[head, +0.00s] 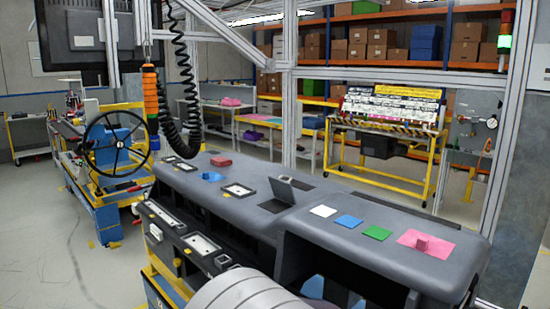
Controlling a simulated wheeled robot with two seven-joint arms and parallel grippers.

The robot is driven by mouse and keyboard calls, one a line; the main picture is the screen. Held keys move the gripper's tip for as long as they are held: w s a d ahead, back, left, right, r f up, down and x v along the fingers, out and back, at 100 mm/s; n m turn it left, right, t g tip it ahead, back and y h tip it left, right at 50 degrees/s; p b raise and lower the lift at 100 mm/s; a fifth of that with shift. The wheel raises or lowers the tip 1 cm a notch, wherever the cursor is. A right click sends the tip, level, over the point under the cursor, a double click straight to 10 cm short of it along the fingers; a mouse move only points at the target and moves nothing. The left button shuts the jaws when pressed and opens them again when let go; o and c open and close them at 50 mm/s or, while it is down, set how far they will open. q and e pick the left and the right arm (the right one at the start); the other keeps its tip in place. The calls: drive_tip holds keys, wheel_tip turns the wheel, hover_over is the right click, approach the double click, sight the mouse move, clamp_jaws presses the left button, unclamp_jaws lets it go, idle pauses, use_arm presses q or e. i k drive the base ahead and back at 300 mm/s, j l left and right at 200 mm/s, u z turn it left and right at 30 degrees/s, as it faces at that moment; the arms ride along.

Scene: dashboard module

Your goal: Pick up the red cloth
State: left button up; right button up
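A small flat red piece (221,161), possibly the folded red cloth, lies on top of the grey dashboard module (335,213) toward its far left end. A pinkish-red flat cloth (410,236) lies at the module's right end, with a small dark red block (422,243) on it. I cannot tell for sure which one is the red cloth. Neither of my grippers shows in the head view, and nothing is seen touching either piece.
A blue piece (211,176), a raised dark flap (295,189), and white (323,211), blue (348,221) and green (377,233) squares lie on the module. A black coiled cable (187,80) and an orange hanging tool (150,95) hang at its far left.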

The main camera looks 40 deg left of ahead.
sight(219, 162)
drive_tip(key=j+z, duration=0.15)
drive_tip(key=z, duration=0.35)
drive_tip(key=j+z, duration=0.15)
drive_tip(key=z, duration=0.3)
drive_tip(key=k+j+z, duration=0.1)
drive_tip(key=z, duration=0.4)
drive_tip(key=j+z, duration=0.1)
drive_tip(key=z, duration=0.4)
drive_tip(key=k+z, duration=0.15)
drive_tip(key=z, duration=0.35)
drive_tip(key=k+j+z, duration=0.1)
drive_tip(key=z, duration=0.35)
drive_tip(key=k+j, duration=0.15)
drive_tip(key=k, duration=1.6)
drive_tip(key=k+j, duration=0.1)
drive_tip(key=k, duration=1.65)
